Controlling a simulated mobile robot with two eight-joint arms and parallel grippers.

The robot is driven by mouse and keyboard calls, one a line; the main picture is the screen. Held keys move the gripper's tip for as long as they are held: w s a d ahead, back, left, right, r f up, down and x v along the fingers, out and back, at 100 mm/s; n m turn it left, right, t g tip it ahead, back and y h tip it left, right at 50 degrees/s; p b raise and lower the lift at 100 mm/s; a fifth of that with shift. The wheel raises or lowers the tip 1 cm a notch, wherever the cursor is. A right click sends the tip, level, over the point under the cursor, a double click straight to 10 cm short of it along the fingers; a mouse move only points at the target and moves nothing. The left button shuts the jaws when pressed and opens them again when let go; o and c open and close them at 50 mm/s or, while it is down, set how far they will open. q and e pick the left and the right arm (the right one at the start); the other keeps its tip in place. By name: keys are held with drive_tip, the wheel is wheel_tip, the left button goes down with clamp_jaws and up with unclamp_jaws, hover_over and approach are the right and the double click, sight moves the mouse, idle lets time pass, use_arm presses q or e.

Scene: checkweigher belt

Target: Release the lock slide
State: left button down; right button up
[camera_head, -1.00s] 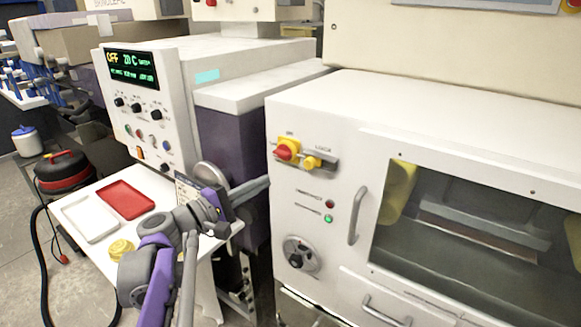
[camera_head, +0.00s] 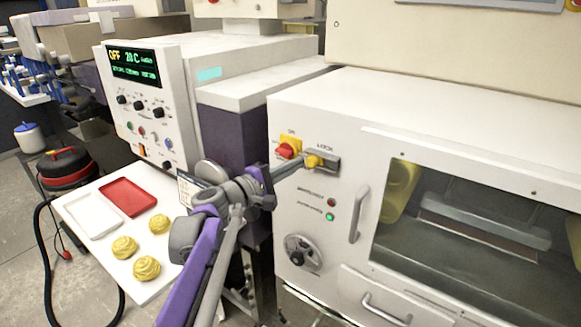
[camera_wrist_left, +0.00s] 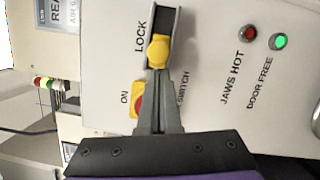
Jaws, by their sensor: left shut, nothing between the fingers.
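The lock slide is a yellow knob (camera_head: 313,161) in a dark grey track under the word LOCK on the white machine's front. It also shows in the left wrist view (camera_wrist_left: 158,52), in the lower part of its track. My left gripper (camera_head: 299,163) is shut, with its fingertips at the knob; in the left wrist view the closed tips (camera_wrist_left: 158,75) meet or nearly meet its edge. I cannot tell whether they touch. A red switch on a yellow plate (camera_head: 285,150) sits just left of the knob, partly hidden by the fingers in the left wrist view (camera_wrist_left: 138,100). My right gripper is not seen.
A red lamp (camera_head: 332,202) and a lit green lamp (camera_head: 330,217), labelled DOOR FREE, sit below the slide. A door handle (camera_head: 357,214) and a dial (camera_head: 303,253) are near. A white table (camera_head: 105,254) with trays and yellow coiled pieces stands left.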

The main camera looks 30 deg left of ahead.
sight(311, 167)
use_arm(q)
drive_tip(key=d+p, duration=0.1)
drive_tip(key=d, duration=0.2)
drive_tip(key=shift+s+d+r, duration=0.1)
drive_tip(key=shift+s, duration=0.05)
drive_tip(key=shift+d, duration=0.15)
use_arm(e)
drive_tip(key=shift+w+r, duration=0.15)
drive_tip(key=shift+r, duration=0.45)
